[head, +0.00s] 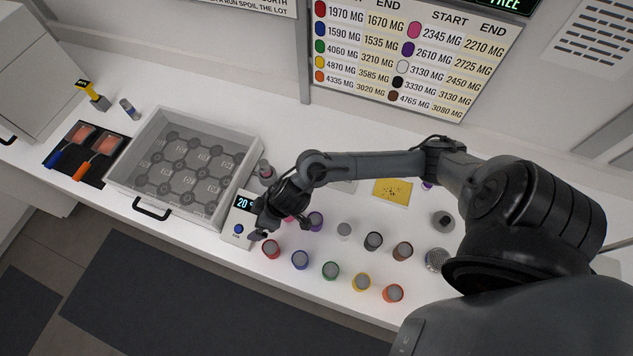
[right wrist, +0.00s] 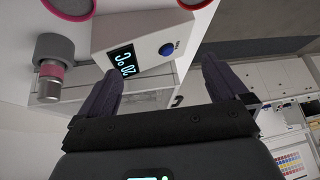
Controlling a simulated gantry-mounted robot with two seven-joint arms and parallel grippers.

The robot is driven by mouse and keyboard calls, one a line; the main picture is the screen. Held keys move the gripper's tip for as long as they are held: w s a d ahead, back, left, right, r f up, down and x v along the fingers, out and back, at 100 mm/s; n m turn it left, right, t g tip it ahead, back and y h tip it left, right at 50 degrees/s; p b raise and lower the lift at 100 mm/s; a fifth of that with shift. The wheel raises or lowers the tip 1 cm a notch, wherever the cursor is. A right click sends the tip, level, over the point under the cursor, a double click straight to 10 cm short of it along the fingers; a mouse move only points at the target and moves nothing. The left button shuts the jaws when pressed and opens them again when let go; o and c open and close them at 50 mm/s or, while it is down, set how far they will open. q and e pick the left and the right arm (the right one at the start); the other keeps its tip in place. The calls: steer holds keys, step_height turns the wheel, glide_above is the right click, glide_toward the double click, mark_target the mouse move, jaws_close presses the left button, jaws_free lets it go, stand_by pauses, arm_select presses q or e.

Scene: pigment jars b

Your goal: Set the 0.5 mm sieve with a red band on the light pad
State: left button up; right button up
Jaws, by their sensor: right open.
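A small grey upright cylinder with a crimson-red band stands beside the scale; I take it for the red-banded sieve (right wrist: 50,77). It also shows in the head view (head: 265,171), just behind the scale; its mesh size cannot be read. A pale flat piece (head: 343,186), partly hidden behind my right arm, may be the light pad; I cannot tell. My left gripper is out of view.
The scale (head: 240,222) stands between a clear-walled tray (head: 207,131) and several colour-banded jars, including a red one (head: 271,248). A yellow card (head: 392,191) lies behind the jars. A blue-banded cylinder (head: 129,109) stands far left. My right arm spans the counter.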

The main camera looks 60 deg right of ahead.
steer(key=s+a+r+t, duration=0.1)
steer(key=s+a+r, duration=0.3)
steer(key=a, duration=0.1)
steer(key=s+d+m+g+h, duration=0.1)
steer(key=s+d, duration=0.3)
steer(key=s, duration=0.2)
steer(key=s+d+r+m+g+h, duration=0.1)
steer(key=s+d+g, duration=0.1)
steer(key=s, duration=0.4)
steer(key=shift+s+d+r+h, duration=0.15)
steer(key=shift+s+d+h, duration=0.2)
steer(key=shift+d, duration=0.5)
steer(key=shift+w, duration=0.1)
step_height(320, 180, up, 10)
steer(key=p, duration=1)
steer(key=shift+r, duration=0.2)
